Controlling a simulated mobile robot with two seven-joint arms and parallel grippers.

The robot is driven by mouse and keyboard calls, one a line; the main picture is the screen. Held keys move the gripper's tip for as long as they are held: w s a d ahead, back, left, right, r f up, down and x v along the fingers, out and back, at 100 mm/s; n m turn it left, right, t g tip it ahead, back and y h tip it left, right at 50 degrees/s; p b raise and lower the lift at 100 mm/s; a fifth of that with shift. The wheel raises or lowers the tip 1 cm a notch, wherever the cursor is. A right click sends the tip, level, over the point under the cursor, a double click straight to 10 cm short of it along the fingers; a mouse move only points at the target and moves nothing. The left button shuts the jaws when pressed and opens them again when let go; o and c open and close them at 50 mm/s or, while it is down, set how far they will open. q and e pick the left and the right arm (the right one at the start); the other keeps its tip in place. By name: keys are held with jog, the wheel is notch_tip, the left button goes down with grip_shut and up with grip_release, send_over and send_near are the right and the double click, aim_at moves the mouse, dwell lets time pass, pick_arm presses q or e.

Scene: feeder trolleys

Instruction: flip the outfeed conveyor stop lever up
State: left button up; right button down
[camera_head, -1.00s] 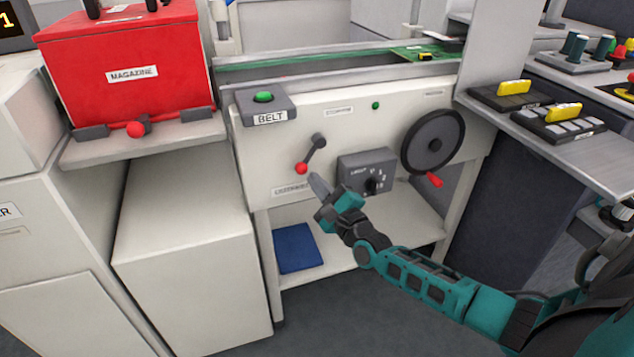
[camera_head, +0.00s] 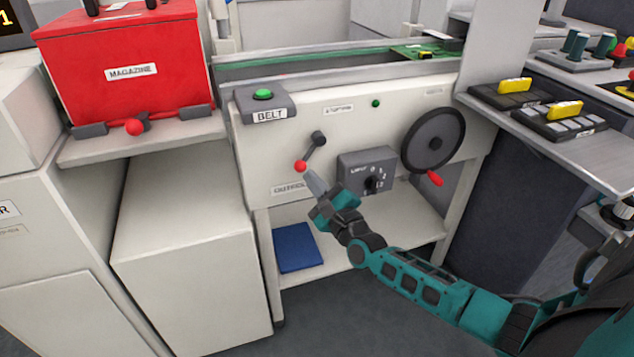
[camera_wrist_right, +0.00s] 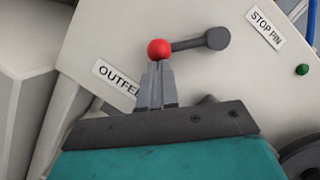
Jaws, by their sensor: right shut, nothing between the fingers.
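The stop lever is a dark arm (camera_head: 313,150) with a red ball knob (camera_head: 300,166) on the white conveyor panel (camera_head: 260,160). Its knob hangs down and left of its pivot, above the OUTFEED label (camera_head: 289,189). My right gripper (camera_head: 309,173) is shut and empty, with its tips just below the knob. In the right wrist view the shut fingertips (camera_wrist_right: 158,66) sit right at the underside of the red knob (camera_wrist_right: 159,49); whether they touch is hard to tell. The lever arm (camera_wrist_right: 192,43) runs right to its pivot. My left gripper is not in view.
A dial box (camera_head: 366,172) and a black handwheel (camera_head: 434,141) with a red handle stand right of the lever. A BELT button box (camera_head: 265,105) is above it. A red magazine (camera_head: 120,60) is on a shelf at left.

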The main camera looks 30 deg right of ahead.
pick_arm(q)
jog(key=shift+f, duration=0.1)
pick_arm(e)
jog(key=shift+a, duration=0.15)
jog(key=m, duration=0.1)
jog(key=a+r+m+h+b, duration=0.1)
jog(key=m, duration=0.1)
jog(key=a+m+b, duration=0.1)
jog(key=shift+w+r+m+t, duration=0.15)
jog(key=shift+w+m+t, duration=0.15)
jog(key=shift+m+t, duration=0.1)
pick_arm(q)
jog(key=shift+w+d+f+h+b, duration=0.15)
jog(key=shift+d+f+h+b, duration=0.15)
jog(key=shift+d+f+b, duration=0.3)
pick_arm(e)
notch_tip(320, 180, up, 6)
jog(key=a+m+h, duration=0.2)
jog(key=m+h, duration=0.2)
jog(key=m, duration=0.6)
jog(key=shift+w+a+m+g+h, duration=0.25)
jog(key=shift+w+m+g+h, duration=0.05)
jog(key=shift+m+g+h, duration=0.1)
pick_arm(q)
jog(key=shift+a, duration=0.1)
